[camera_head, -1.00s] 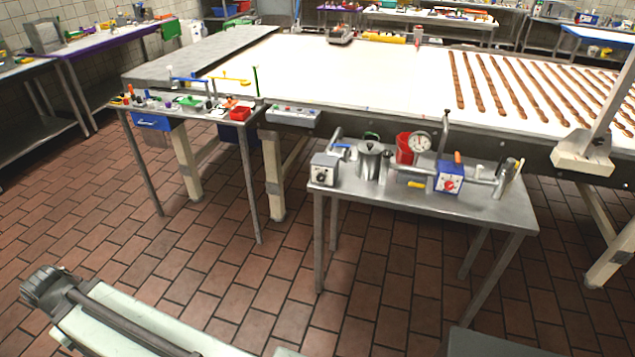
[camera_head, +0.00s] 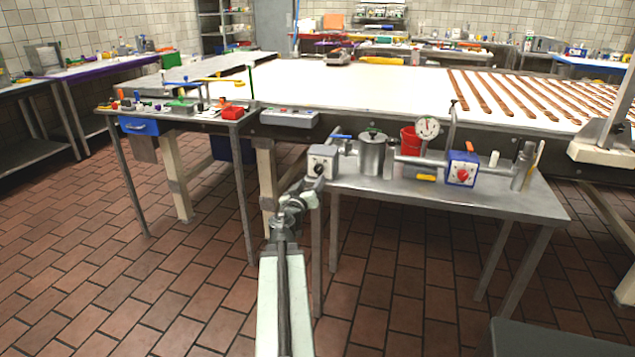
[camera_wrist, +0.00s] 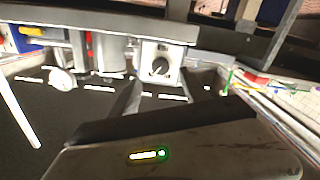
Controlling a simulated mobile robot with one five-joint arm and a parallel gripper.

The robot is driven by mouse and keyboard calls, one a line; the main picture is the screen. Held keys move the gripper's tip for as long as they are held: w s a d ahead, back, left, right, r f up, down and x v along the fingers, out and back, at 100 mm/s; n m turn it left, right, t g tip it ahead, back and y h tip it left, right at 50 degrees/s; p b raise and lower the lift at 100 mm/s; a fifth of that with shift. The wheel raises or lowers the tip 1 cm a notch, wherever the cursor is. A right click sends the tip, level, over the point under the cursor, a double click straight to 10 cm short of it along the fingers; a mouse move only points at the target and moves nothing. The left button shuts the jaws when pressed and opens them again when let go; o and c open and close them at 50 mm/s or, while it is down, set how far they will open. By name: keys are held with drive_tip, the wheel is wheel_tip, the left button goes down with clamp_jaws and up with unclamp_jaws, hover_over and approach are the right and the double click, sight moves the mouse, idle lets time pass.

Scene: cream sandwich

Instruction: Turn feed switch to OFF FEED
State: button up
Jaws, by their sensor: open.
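A small grey switch box (camera_head: 321,162) with a white face and a round black knob stands at the left front corner of the metal side table. The same box shows in the wrist view (camera_wrist: 161,64), its dark knob facing the camera; the knob's setting and any lettering are too small to read. A blue box (camera_head: 462,168) with a red knob stands farther right on that table; I cannot tell from lettering which is the feed switch. My gripper (camera_head: 311,184) is open, just below and in front of the grey box, apparently empty; its fingertips are hard to make out.
The metal side table (camera_head: 400,194) also bears a lidded metal pot (camera_head: 372,155), a red container (camera_head: 409,139) and a dial gauge (camera_head: 428,127). A cluttered small table (camera_head: 237,122) stands to the left.

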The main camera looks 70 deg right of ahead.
sight(318, 171)
drive_tip(key=d, duration=0.7)
drive_tip(key=shift+w+d, duration=0.3)
drive_tip(key=shift+d, duration=0.1)
clamp_jaws()
